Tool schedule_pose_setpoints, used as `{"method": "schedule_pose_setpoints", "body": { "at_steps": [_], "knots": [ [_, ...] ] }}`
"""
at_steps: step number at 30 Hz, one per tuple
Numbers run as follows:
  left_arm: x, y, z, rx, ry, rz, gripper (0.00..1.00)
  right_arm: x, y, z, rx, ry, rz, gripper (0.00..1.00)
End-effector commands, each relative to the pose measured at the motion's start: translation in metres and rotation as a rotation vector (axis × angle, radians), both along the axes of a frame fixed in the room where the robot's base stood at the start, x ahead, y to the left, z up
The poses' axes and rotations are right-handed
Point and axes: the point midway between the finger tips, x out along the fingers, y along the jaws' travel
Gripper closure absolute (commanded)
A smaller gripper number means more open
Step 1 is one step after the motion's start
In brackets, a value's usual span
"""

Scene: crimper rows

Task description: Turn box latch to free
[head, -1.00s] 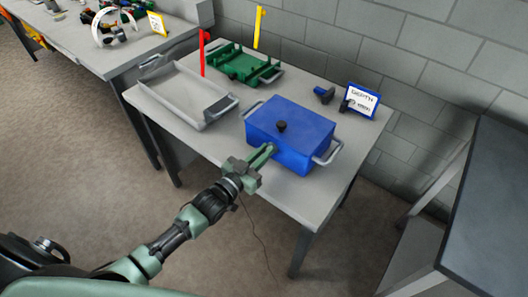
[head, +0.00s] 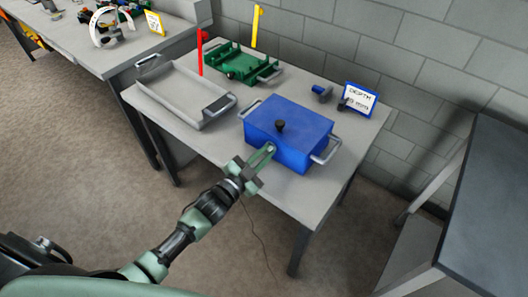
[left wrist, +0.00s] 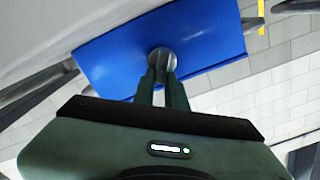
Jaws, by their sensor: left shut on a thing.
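The blue box (head: 300,117) stands on the grey table with its lid down and a black knob (head: 280,125) on top. It has a silver handle at each end. My left gripper (head: 267,151) reaches its front face from the front left. In the left wrist view, the fingers (left wrist: 162,84) point at the blue face and are shut on a round grey latch (left wrist: 162,57). The fingertips hide part of the latch, and its turn angle cannot be told. My right gripper is out of view.
A grey tray (head: 160,101) and a green fixture (head: 222,61) stand behind and left of the box. A blue-framed sign (head: 361,98) and a small dark-blue tool (head: 322,92) are behind it. A dark bench (head: 490,200) stands at the right.

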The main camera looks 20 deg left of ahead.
Motion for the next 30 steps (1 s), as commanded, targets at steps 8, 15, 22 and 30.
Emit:
{"method": "schedule_pose_setpoints", "body": {
  "at_steps": [8,15,22,30],
  "knots": [
    [-0.001,-0.004,-0.004,0.247,-0.090,0.001,1.00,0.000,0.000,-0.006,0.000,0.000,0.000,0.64],
    [-0.002,-0.006,-0.008,0.462,-0.168,0.001,1.00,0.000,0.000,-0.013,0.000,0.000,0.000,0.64],
    [-0.003,-0.007,-0.012,0.657,-0.238,0.000,1.00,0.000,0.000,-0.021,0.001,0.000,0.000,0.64],
    [-0.003,-0.008,-0.015,0.834,-0.302,-0.001,1.00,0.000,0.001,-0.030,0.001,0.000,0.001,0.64]
  ]
}}
